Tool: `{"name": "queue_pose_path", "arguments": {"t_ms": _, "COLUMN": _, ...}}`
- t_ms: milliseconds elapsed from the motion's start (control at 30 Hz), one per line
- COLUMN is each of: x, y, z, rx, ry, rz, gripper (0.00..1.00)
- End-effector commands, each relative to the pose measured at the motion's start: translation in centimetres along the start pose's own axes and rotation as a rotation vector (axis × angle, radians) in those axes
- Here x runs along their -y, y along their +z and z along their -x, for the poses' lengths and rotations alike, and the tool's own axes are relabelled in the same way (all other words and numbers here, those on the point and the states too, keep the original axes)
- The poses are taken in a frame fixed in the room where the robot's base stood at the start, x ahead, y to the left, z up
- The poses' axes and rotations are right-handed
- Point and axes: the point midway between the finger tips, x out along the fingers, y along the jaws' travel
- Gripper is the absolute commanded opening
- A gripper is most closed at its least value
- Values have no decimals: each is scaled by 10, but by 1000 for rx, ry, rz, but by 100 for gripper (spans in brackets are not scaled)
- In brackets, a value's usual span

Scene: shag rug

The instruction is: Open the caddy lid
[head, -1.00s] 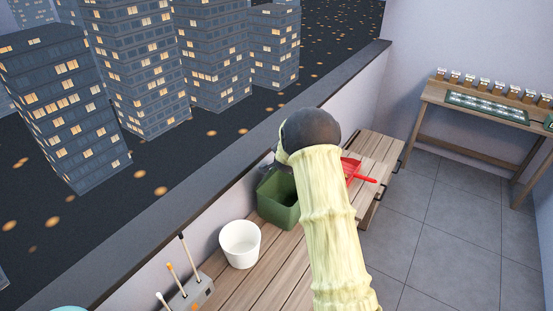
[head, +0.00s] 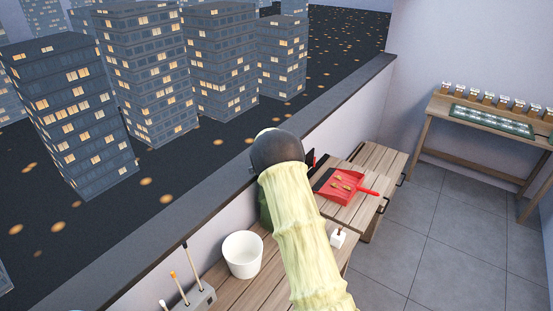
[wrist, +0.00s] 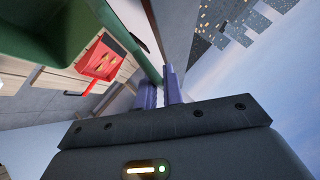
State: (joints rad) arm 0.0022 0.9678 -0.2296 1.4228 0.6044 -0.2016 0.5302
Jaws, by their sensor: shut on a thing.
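The green caddy shows as a narrow strip (head: 264,208) in the head view, mostly hidden behind my arm. In the wrist view its green body (wrist: 40,28) fills the upper left. A thin green edge, which looks like the caddy lid (wrist: 143,57), runs down to my purple fingertips in the wrist view. My gripper (wrist: 159,84) is shut on this edge. The lid looks raised and seen nearly edge-on; its exact angle is unclear. In the head view my own arm hides the fingers.
A red dustpan (head: 343,189) with brown bits lies on the slatted bench right of the caddy. A white bucket (head: 243,254) and a grey holder with sticks (head: 199,297) stand to the left. A small white object (head: 338,238) lies right of my arm. The parapet (head: 215,215) runs behind.

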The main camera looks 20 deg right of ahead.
Motion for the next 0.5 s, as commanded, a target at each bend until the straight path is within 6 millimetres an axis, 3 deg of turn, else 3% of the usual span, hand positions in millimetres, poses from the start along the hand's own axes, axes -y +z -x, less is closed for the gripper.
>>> {"name": "queue_pose_path", "arguments": {"t_ms": 167, "x": -2, "y": 6, "z": -1, "rx": 11, "ry": 5, "rz": 1, "gripper": 0}}
{"name": "queue_pose_path", "arguments": {"t_ms": 200, "x": -2, "y": 6, "z": -1, "rx": 12, "ry": 6, "rz": 1, "gripper": 11}}
{"name": "queue_pose_path", "arguments": {"t_ms": 300, "x": -3, "y": 7, "z": -1, "rx": 12, "ry": 7, "rz": 1, "gripper": 30}}
{"name": "queue_pose_path", "arguments": {"t_ms": 500, "x": -5, "y": 8, "z": -2, "rx": 15, "ry": 11, "rz": 2, "gripper": 31}}
